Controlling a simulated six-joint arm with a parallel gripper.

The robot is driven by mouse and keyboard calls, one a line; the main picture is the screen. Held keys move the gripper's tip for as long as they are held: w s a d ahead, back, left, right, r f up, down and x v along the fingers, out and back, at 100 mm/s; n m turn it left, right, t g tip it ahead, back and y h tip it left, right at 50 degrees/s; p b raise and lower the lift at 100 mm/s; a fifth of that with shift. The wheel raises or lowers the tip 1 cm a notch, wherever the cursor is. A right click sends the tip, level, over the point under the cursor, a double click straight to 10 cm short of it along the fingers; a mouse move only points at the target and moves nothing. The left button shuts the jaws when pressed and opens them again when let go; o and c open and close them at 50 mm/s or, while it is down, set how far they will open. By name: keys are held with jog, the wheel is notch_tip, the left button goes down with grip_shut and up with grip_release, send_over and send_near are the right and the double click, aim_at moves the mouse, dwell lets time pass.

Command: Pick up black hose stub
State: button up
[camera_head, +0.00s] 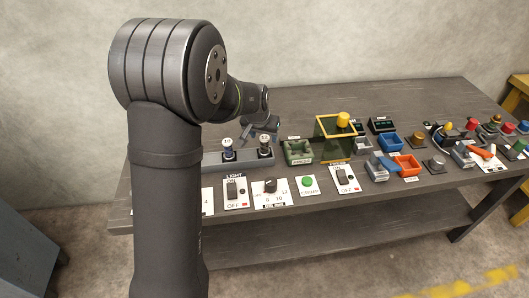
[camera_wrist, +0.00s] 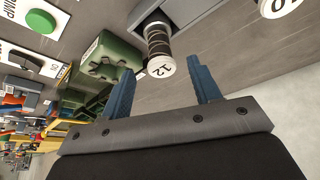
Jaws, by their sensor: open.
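A black ribbed stub with a white end labelled 12 (camera_wrist: 157,42), which looks like the black hose stub, stands in a grey rack in the wrist view. It also shows in the head view (camera_head: 264,148), upright at the rack's right end. My gripper (camera_wrist: 164,70) is open, its two blue fingers spread, with nothing between them. In the head view my gripper (camera_head: 262,126) is small and partly dark above the rack, so the exact gap cannot be told.
The grey rack (camera_head: 240,161) also holds a dark piece labelled 10 (camera_head: 228,149) left of the stub. A green block (camera_head: 298,152) stands close on the right. Switch and dial panels (camera_head: 270,191) lie in front. The table (camera_head: 290,97) is clear behind the rack.

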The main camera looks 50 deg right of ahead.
aim_at(264, 139)
jog(key=shift+x, duration=2.75)
jog(key=shift+a, duration=0.2)
grip_shut()
jog(key=shift+r, duration=0.1)
